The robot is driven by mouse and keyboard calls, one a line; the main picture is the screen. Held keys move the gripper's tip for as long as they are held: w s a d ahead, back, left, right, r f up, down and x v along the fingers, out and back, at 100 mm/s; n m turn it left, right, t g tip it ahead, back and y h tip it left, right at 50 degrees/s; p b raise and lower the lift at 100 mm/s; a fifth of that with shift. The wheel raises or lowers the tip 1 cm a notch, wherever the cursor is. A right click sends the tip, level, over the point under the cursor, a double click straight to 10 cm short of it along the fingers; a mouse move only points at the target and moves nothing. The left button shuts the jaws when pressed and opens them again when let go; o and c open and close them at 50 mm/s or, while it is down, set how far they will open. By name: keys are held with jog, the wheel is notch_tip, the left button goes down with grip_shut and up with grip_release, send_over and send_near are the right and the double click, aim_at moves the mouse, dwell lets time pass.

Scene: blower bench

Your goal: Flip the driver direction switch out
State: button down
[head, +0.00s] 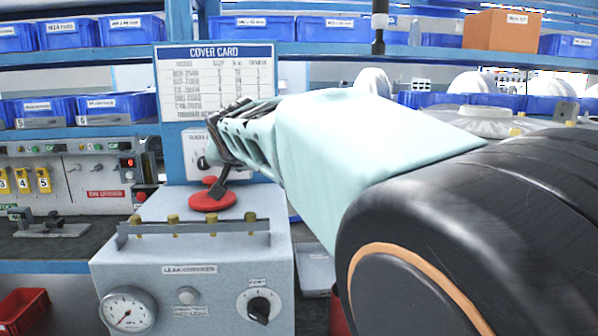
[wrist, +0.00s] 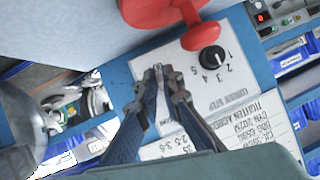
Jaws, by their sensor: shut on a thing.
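My gripper (wrist: 160,78) is shut, its dark fingertips together at the white driver panel (wrist: 218,88). Between the tips is a small grey piece, the driver direction switch (wrist: 158,67), mostly hidden by the fingers. Which way it is tilted cannot be told. A black numbered step knob (wrist: 210,58) is beside it on the panel, clear of the fingers. In the head view my gripper (head: 218,140) reaches from the right to the panel (head: 196,139), below the cover card, and hides the switch.
The cover card (head: 215,82) is above the panel. Blue bins (head: 75,34) line the shelves.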

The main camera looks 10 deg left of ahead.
jog(key=shift+r, duration=0.1)
dwell(0.3)
jog(key=c, duration=2.1)
grip_release()
jog(key=v, duration=0.7)
jog(key=shift+s, duration=0.25)
jog(key=shift+r, duration=0.1)
